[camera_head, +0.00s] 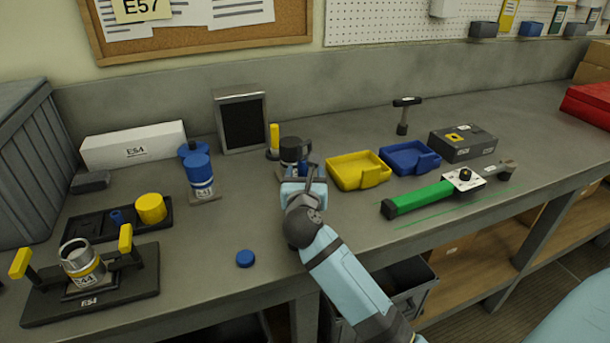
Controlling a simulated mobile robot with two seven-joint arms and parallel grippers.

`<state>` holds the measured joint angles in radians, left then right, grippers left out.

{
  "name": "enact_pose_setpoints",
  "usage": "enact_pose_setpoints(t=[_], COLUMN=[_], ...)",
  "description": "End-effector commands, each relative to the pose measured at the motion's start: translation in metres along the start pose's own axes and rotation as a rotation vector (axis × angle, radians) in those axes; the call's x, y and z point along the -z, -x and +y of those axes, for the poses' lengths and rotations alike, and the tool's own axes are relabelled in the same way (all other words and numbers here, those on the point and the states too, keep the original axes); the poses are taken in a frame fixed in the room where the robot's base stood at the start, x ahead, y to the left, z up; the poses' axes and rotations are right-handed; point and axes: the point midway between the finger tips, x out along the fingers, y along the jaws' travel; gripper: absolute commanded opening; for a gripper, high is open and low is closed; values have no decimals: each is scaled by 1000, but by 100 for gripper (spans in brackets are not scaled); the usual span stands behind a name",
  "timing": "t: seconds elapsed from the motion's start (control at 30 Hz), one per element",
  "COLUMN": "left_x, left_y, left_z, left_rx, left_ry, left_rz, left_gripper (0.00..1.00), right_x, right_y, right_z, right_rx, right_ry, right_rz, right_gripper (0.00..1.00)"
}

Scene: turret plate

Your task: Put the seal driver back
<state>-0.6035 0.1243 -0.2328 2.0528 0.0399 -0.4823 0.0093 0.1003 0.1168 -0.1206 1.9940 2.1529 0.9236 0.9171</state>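My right gripper (302,172) is over the middle of the bench, its arm coming up from the bottom of the view. Just behind its fingers stands a dark cylinder (290,147) with a pale band, partly hidden by the gripper. A bit of blue shows by the fingers. I cannot tell whether they touch or hold anything. A yellow upright handle (274,137) stands just left of the dark cylinder. No label names the seal driver, so I cannot tell which thing it is. My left gripper is not in view.
A blue cylinder with a white label (200,177) stands left. A black tray (98,222) and a fixture with yellow handles (95,300) are farther left. Yellow (345,184) and blue (427,164) bins and a green-handled tool (417,198) are right.

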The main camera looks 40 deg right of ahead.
Motion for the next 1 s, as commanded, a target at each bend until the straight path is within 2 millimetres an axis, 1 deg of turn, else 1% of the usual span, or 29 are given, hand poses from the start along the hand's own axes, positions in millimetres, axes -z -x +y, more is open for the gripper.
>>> enact_pose_setpoints(t=[0.17, 0.27, 0.37, 0.47, 0.7, 0.8, 0.9, 1.0], left_x=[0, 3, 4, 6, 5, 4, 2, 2], left_y=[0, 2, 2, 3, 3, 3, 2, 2], left_z=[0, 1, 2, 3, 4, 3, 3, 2], left_rx=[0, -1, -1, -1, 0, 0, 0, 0], left_ry=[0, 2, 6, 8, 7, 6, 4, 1], left_rz=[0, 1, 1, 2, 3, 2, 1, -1], left_gripper=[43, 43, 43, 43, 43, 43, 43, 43], right_x=[-1, -6, -3, -3, -2, -2, -2, -3], right_y=[0, 0, 13, 33, 85, 101, 113, 118], right_z=[0, 0, 0, 0, 0, 0, 0, 0], right_rx=[0, 0, -1, -1, -1, 0, -1, 0], right_ry=[0, 1, 0, -1, -1, -1, 0, 0], right_rz=[-1, -2, 3, 4, 3, 2, 2, 0], right_gripper=[61, 61, 61, 61, 61, 61, 61, 61])
